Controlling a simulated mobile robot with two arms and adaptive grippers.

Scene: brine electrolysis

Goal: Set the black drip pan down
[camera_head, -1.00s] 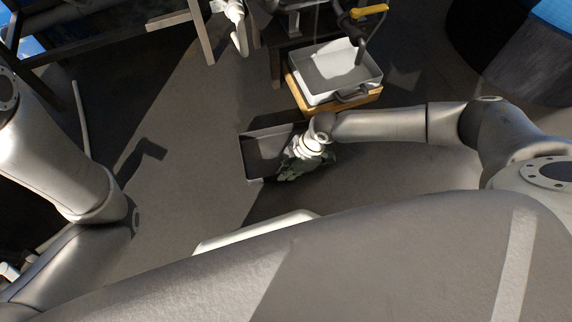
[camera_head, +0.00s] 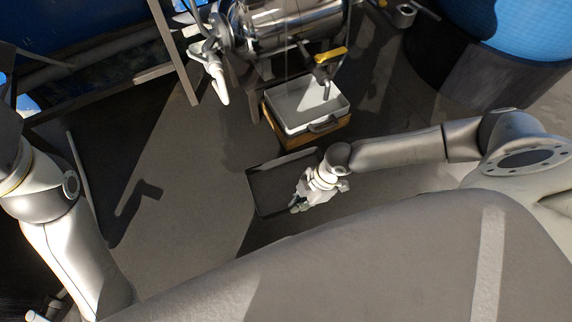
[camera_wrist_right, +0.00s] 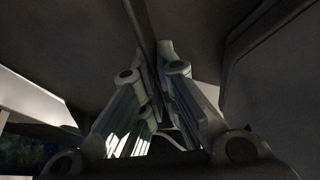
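The black drip pan (camera_head: 268,188) is a dark shallow rectangular tray low over the grey floor in the middle of the head view. I cannot tell whether it touches the floor. My right gripper (camera_head: 303,198) is at the pan's right side. In the right wrist view its fingers (camera_wrist_right: 160,72) close together on the pan's thin wall (camera_wrist_right: 141,22), with the pan's dark surfaces on both sides. The fingertips are partly in shadow.
A light grey tray (camera_head: 284,118) sits on a wooden block (camera_head: 330,134) just behind the pan, below a tap with a yellow handle (camera_head: 331,54). A steel vessel (camera_head: 285,18) and a blue drum (camera_head: 515,30) stand farther back. Floor left of the pan is clear.

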